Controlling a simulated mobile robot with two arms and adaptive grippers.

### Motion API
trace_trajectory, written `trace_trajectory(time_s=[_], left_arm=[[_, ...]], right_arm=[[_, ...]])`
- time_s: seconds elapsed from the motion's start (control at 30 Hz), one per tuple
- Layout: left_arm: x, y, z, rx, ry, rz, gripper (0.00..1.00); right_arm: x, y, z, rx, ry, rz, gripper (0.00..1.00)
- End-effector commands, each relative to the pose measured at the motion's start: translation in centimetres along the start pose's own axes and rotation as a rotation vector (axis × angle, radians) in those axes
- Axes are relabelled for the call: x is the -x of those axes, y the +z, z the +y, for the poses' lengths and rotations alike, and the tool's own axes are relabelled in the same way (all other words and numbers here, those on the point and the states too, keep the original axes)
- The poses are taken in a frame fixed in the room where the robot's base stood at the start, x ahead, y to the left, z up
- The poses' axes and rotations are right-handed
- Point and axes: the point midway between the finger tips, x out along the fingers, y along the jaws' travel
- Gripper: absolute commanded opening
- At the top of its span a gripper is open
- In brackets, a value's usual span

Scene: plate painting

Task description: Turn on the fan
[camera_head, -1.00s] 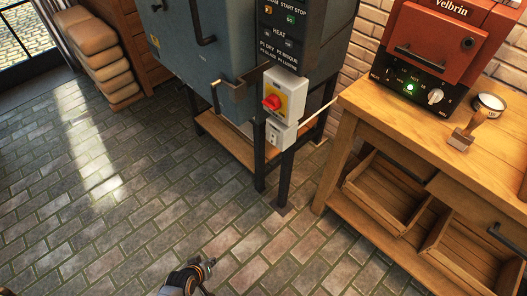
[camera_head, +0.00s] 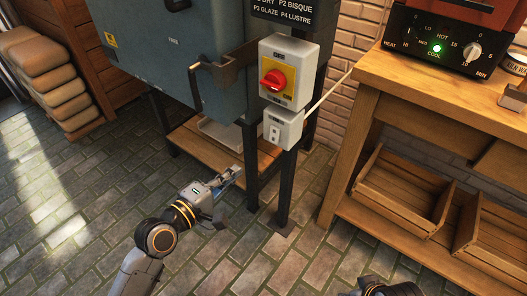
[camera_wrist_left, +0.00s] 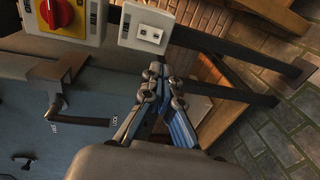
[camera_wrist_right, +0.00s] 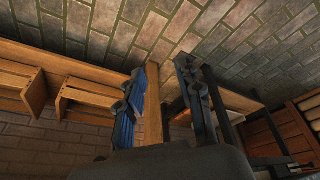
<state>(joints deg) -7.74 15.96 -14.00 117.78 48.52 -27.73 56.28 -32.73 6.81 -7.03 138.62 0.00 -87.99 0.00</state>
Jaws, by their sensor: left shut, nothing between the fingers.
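No fan shows in any view. In the left wrist view the small white box (camera_wrist_left: 147,28) is at the top, with the red knob (camera_wrist_left: 57,11) at top left. My left gripper (camera_head: 234,172) is shut and empty, below and left of the white box and apart from it. My right gripper (camera_wrist_right: 160,70) has its fingers apart and empty; only a part of it shows at the head view's bottom edge.
The blue-grey kiln (camera_head: 165,60) stands on dark legs over a wooden shelf (camera_head: 190,145). A wooden workbench (camera_head: 450,85) with open crates (camera_head: 405,190) and a red oven with a lit green lamp (camera_head: 437,44) is at right. The tiled floor is clear.

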Motion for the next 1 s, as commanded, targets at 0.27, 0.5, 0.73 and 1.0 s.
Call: trace_trajectory(time_s=[0.27,0.5,0.73,1.0], left_arm=[[0.1,0.2,0.4,0.006,0.009,-0.006,0.0],[-0.7,0.1,0.4,0.006,0.011,-0.004,0.0],[-4.8,0.2,0.4,0.005,0.013,-0.005,0.0],[-10.7,0.2,0.3,0.005,0.01,-0.006,0.0]], right_arm=[[0.3,0.0,0.0,0.0,0.001,0.001,0.35],[0.5,0.0,0.0,0.0,0.001,0.004,0.35],[0.9,0.2,0.0,-0.001,0.002,0.007,0.35],[-0.4,0.6,0.0,-0.001,0.002,0.007,0.35]])
